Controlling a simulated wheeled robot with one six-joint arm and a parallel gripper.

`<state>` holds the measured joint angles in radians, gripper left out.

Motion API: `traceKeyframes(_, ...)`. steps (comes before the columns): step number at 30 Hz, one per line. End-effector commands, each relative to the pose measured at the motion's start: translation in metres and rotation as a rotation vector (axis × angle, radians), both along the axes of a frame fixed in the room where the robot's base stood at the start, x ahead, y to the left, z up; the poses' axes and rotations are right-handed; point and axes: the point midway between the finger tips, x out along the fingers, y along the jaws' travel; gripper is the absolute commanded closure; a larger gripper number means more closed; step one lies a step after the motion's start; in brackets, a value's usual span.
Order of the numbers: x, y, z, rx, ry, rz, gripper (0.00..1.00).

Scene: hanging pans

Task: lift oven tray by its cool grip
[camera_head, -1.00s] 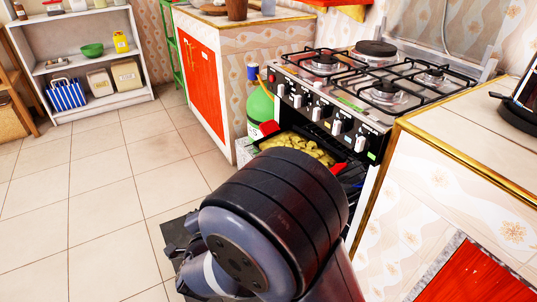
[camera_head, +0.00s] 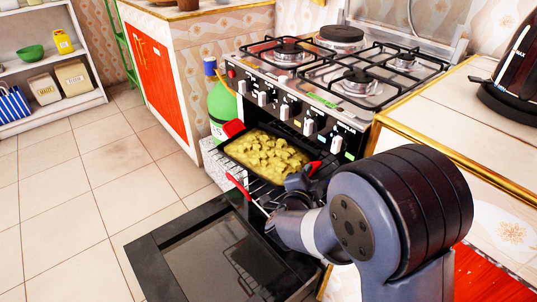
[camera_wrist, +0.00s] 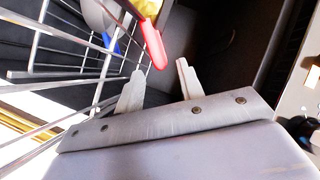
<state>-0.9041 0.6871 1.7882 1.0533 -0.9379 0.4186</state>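The dark oven tray (camera_head: 229,153), filled with yellow food (camera_head: 268,157), sits level at the open oven's mouth in the head view. It has a red grip (camera_head: 233,128) at its left end and another red grip (camera_head: 315,167) at its right end, close to my gripper (camera_head: 292,190). A thin red handle (camera_head: 238,185) on a metal rod sticks out in front of the tray. In the wrist view my gripper (camera_wrist: 159,78) is open, with a gap between its pale fingers. A red piece (camera_wrist: 152,45) lies just beyond the gap; I cannot tell which red part it is.
The oven door (camera_head: 210,255) hangs open low in front. Metal wires of a rack (camera_wrist: 70,70) fill the left of the wrist view, close to a finger. The stove top (camera_head: 340,75) is above, a counter (camera_head: 440,115) on the right. The floor at left is clear.

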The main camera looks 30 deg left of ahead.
Motion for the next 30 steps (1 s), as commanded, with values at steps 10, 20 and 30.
traceKeyframes(10, 0.045, 0.004, -0.009, 0.000, -0.001, 0.000, 0.64)
traceKeyframes(20, 0.049, 0.004, -0.008, -0.001, 0.000, 0.001, 0.67)
traceKeyframes(30, 0.049, 0.004, -0.008, 0.000, -0.001, 0.001, 0.95)
